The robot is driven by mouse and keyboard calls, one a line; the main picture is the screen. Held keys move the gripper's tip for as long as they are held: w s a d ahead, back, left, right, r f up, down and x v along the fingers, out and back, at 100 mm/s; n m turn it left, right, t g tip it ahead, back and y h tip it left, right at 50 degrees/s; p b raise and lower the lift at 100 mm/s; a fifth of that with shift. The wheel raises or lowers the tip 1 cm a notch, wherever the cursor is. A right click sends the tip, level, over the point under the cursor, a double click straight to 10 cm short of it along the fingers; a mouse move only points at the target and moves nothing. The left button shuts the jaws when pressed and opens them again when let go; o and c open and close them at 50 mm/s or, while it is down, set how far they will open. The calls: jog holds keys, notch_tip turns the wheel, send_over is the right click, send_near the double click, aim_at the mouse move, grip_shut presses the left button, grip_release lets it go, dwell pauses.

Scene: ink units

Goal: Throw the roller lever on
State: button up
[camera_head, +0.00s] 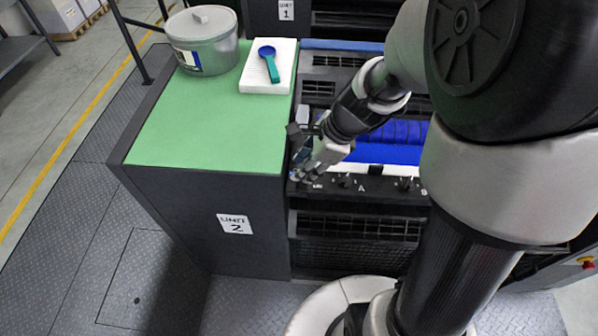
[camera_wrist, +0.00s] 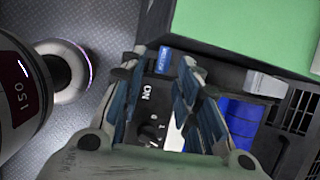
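My gripper (camera_head: 312,165) is at the left end of the dark control panel (camera_head: 370,195) on the unit marked 2. In the wrist view my gripper (camera_wrist: 162,85) is open, with its blue-padded fingers well apart on either side of the panel's end. Between them show an "ON" marking, a blue label (camera_wrist: 164,60) and a small dark knob (camera_wrist: 150,131) with numbers around it. No lever is clearly seen between the fingers, and I cannot tell which part is the roller lever. In the head view small dark controls (camera_head: 345,181) stand right of my gripper, near a letter A.
The green top (camera_head: 190,135) of unit 2 bears a grey tin (camera_head: 203,45) and a white pad (camera_head: 262,82) with a blue-green scoop (camera_head: 270,62). Blue rollers (camera_head: 395,140) lie behind the panel, beside my arm. Metal floor plates lie in front.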

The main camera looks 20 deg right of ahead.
jog(key=v, duration=0.6)
jog(key=shift+r, duration=0.2)
jog(key=shift+s, duration=0.15)
jog(key=s+a+r+n+h, duration=0.1)
jog(key=s+r+n, duration=0.2)
jog(key=s+n, duration=0.4)
jog(key=s+a+r+n+t+h, duration=0.1)
jog(key=s+r+n, duration=0.3)
jog(key=s+n, duration=0.4)
jog(key=a+n+h, duration=0.1)
jog(key=n, duration=0.6)
jog(key=shift+s+r+t+h, duration=0.25)
jog(key=shift+t+h, duration=0.05)
